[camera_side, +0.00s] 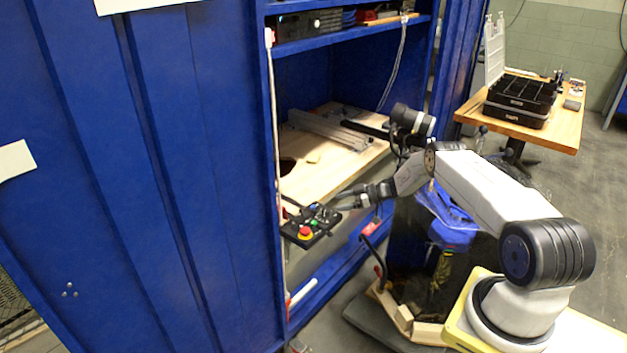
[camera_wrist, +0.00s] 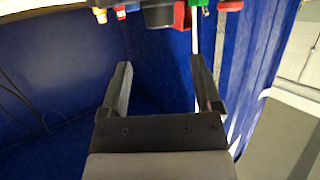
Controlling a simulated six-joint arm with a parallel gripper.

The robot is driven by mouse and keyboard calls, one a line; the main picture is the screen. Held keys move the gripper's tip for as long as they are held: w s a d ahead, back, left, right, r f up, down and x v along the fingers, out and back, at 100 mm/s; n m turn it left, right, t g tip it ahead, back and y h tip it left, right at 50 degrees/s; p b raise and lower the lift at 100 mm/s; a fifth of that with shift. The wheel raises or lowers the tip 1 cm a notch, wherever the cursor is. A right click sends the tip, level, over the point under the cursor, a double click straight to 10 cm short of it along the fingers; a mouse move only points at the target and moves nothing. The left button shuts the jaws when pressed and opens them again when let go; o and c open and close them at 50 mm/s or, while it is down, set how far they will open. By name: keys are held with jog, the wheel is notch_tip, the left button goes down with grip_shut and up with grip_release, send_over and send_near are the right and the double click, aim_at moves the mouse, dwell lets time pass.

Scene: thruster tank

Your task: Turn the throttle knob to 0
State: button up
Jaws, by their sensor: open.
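A black control panel (camera_side: 311,226) sits at the front edge of the cabinet's wooden shelf in the side view. It carries a red knob on a yellow ring (camera_side: 305,232) and a green button (camera_side: 314,223). I cannot tell the throttle knob or its setting. In the wrist view the panel's underside or edge shows at the top, with a red part (camera_wrist: 181,15) and a green part (camera_wrist: 199,4). My gripper (camera_side: 340,203) reaches to the panel's right end in the side view. In the wrist view my gripper (camera_wrist: 163,85) is open, with nothing between its fingers.
The blue cabinet (camera_side: 190,180) stands around the panel, its wall close on the left. A metal rail (camera_side: 325,133) lies on the wooden shelf (camera_side: 320,175) behind. A dark bin with blue plastic (camera_side: 450,225) stands below my arm. A wooden table (camera_side: 545,125) holds a black case.

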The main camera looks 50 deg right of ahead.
aim_at(327, 210)
jog(key=w+a+m+t, duration=0.1)
jog(key=w+a+r+t+h, duration=0.1)
jog(key=w+a+r+m+t, duration=0.1)
jog(key=shift+w+m+h, duration=0.3)
jog(key=shift+h, duration=0.1)
jog(key=shift+w+a+r+m+t+h, duration=0.15)
jog(key=shift+w+a+m+t+h, duration=0.15)
jog(key=shift+m+h, duration=0.2)
jog(key=shift+w+a+r+m+t+h, duration=0.1)
jog(key=shift+w+a+m+t+h, duration=0.1)
jog(key=shift+m+t+h, duration=0.25)
jog(key=m+h, duration=0.2)
jog(key=h, duration=0.1)
jog(key=shift+w+a+m+t, duration=0.2)
jog(key=shift+a+m+t, duration=0.05)
jog(key=shift+a, duration=0.15)
jog(key=m+h, duration=0.1)
jog(key=h, duration=0.1)
jog(key=s+f+m+h, duration=0.1)
jog(key=shift+s+a+m+g+h, duration=0.1)
jog(key=shift+a+m+g+h, duration=0.2)
jog(key=shift+a+g+h, duration=0.1)
jog(key=s+a+f+m+g+h, duration=0.1)
jog(key=s+f+m+g+h, duration=0.1)
jog(key=s, duration=0.4)
jog(key=shift+a+m+g+h, duration=0.15)
jog(key=shift+m+g+h, duration=0.55)
jog(key=shift+g+h, duration=0.35)
jog(key=shift+w+f, duration=0.15)
jog(key=shift+x, duration=3.85)
